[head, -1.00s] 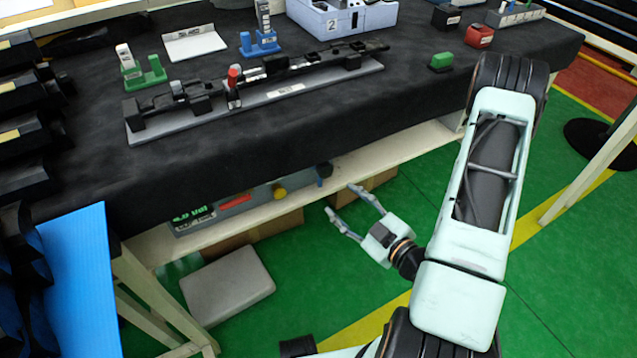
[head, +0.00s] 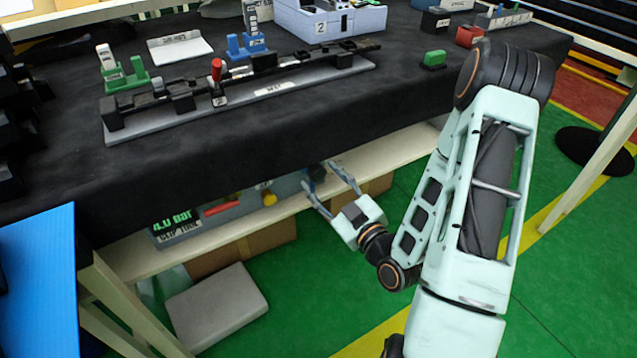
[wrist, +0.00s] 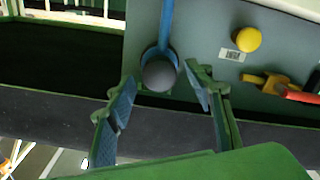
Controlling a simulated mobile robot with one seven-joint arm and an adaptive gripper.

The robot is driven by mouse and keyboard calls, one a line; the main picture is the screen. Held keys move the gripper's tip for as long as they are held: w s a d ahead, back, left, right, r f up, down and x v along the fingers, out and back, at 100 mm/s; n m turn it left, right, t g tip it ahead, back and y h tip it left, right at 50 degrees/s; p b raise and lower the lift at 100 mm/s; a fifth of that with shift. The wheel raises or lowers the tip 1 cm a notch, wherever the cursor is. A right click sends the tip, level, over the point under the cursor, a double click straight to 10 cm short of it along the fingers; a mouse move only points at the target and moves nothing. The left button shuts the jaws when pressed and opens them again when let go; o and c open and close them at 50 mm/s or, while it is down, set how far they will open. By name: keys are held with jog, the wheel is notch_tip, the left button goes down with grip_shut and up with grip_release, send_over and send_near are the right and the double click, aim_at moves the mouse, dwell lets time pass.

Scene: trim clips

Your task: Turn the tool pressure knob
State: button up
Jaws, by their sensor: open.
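A control box (head: 180,225) stands on the shelf under the table, with a green display reading about 4.0 bar and a "CLIP TOOL" label. At its right end is a round dark grey knob (head: 317,171) with a blue part behind it. In the wrist view this knob (wrist: 160,75) lies between my fingertips, with a gap to each finger visible. A yellow knob (head: 269,199) sits beside it, and also shows in the wrist view (wrist: 247,39). My gripper (head: 320,176) is open and empty, its fingers pointing at the dark knob. I cannot tell the depth left between them.
A red handle (head: 222,208) is on the box, left of the yellow knob. The shelf edge (head: 220,222) runs below the box and the black-covered table (head: 270,130) overhangs it. A grey case (head: 215,308) lies on the green floor, and a cardboard box is behind it.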

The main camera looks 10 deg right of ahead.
jog(key=shift+w+a+f+b, duration=0.2)
jog(key=shift+w+b, duration=0.55)
jog(key=shift+b, duration=0.45)
jog(key=shift+w+a+r+b, duration=0.1)
jog(key=shift+w+b, duration=0.2)
jog(key=shift+b, duration=0.1)
jog(key=shift+r, duration=0.1)
jog(key=shift+c, duration=0.3)
jog(key=c, duration=1.1)
